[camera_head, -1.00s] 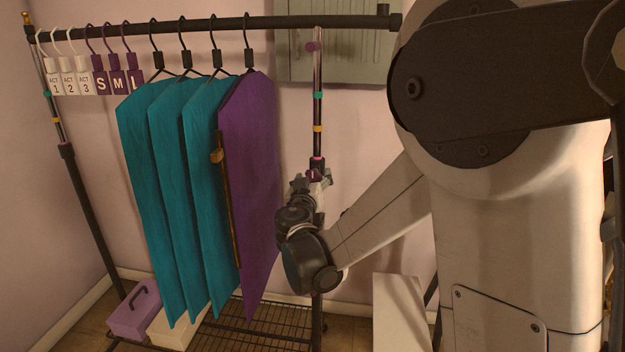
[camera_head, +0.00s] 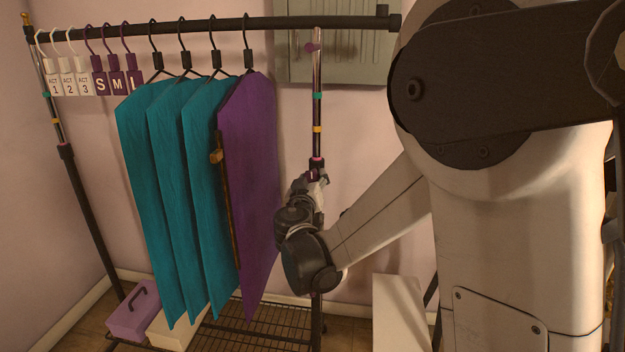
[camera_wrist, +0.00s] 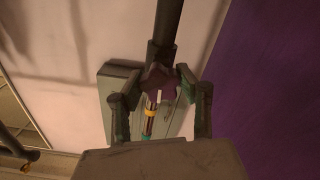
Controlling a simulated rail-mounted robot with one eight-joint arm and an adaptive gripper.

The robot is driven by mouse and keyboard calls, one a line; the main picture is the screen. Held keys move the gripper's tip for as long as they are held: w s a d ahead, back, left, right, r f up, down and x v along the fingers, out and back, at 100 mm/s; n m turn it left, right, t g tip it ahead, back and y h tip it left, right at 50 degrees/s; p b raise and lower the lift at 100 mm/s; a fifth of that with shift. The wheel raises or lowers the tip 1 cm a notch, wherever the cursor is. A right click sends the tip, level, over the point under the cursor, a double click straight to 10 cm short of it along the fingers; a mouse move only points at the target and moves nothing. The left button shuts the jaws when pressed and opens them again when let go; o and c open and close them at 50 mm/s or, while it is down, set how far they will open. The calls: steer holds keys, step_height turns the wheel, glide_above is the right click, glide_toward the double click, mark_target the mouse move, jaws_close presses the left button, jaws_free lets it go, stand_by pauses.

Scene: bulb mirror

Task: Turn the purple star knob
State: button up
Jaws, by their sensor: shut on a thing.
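The purple star knob (camera_wrist: 158,82) sits on the collar of the rack's right upright and shows between my fingers in the wrist view. My gripper (camera_wrist: 160,88) is shut on the knob, one finger on each side. In the head view my gripper (camera_head: 310,184) is at the collar of the right upright (camera_head: 317,130), and the knob is mostly hidden behind the fingers there. A white mark shows on the knob's lower part in the wrist view.
A purple garment (camera_head: 250,180) hangs close to the left of my gripper, with several teal garments (camera_head: 165,200) beyond it. The top rail (camera_head: 290,22) runs above. A wire shelf (camera_head: 265,325) and boxes (camera_head: 135,308) lie low. A grey-green panel (camera_head: 350,55) is on the wall.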

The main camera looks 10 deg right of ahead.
steer(key=n, duration=0.4)
steer(key=shift+b, duration=0.3)
steer(key=n, duration=0.4)
steer(key=shift+b, duration=0.3)
steer(key=n, duration=0.5)
steer(key=shift+n, duration=1.5)
steer(key=o, duration=1.2)
steer(key=shift+s, duration=0.15)
steer(key=v, duration=1.1)
steer(key=shift+s+a, duration=0.15)
steer(key=shift+s, duration=0.25)
